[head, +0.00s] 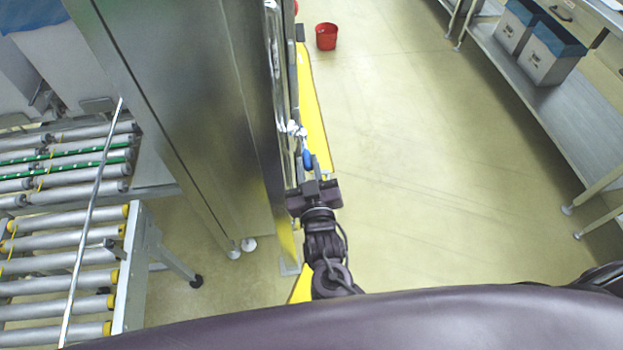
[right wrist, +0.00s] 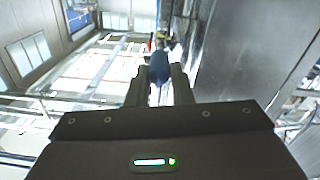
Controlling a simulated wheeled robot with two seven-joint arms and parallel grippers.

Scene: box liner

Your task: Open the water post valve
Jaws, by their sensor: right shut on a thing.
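The water post valve has a small blue handle (head: 308,158) on a metal pipe fitting beside the steel cabinet's edge in the head view. The blue handle also shows in the right wrist view (right wrist: 159,66), between the two fingers. My right gripper (head: 311,166) is at the valve and is shut on the blue handle. In the right wrist view my gripper (right wrist: 160,76) has one finger on each side of the handle. The fingers hide part of the valve. My left gripper is not in view.
A tall steel cabinet (head: 190,90) stands just left of my right arm. A roller conveyor (head: 60,255) is at the left. A red bucket (head: 326,37) stands on the floor beyond. A steel shelf table (head: 560,120) is at the right. The floor between is clear.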

